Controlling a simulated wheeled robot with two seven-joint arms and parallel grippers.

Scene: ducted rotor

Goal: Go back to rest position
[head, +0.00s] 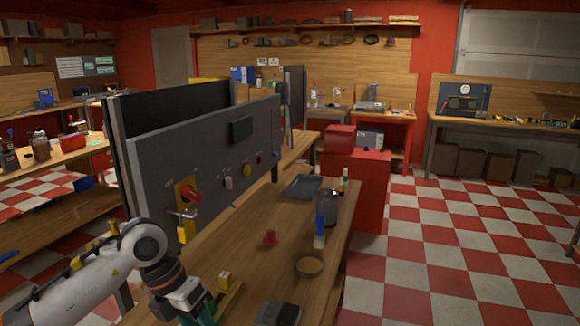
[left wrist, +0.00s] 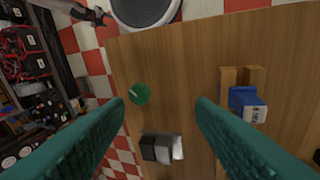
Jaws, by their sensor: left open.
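My left gripper (head: 208,312) is at the bottom of the head view, low over the near end of the wooden workbench (head: 318,292). Only part of it shows there. In the left wrist view its two teal fingers are wide apart, with the left gripper's gap (left wrist: 160,108) empty above the bench top. My right gripper is not recognisable in either view.
A grey switch panel (head: 222,148) stands upright beside my left arm. Checkered floor (head: 450,250) lies open at right.

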